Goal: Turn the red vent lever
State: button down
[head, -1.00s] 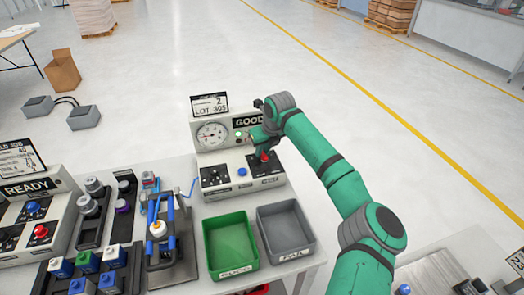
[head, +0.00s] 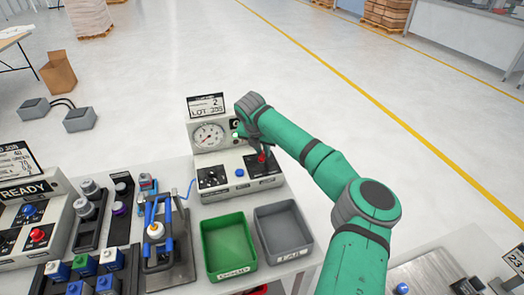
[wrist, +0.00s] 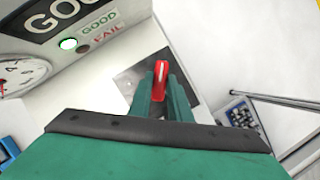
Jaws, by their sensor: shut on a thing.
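The red vent lever (head: 262,156) stands on the right black panel of the white test box. In the wrist view its red handle (wrist: 160,82) sits between the two green fingers of my gripper (wrist: 159,92). My gripper (head: 259,148) reaches down to the lever from above and is shut on it. The lever's base is hidden behind the fingers in the wrist view.
The box carries a dial gauge (head: 209,135), a blue button (head: 240,173) and a left black panel (head: 212,177). A lamp (wrist: 68,44) beside GOOD glows green. A green tray (head: 229,245) and a grey tray (head: 284,232) stand in front.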

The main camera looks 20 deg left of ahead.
jog(key=shift+r+m, duration=0.1)
jog(key=shift+m, duration=0.5)
jog(key=shift+h, duration=0.3)
jog(key=c, duration=1.6)
grip_release()
jog(key=shift+c, duration=0.2)
jog(key=d+v, duration=0.1)
jog(key=v, duration=0.9)
jog(key=shift+a+r, duration=0.35)
jog(key=shift+a, duration=0.1)
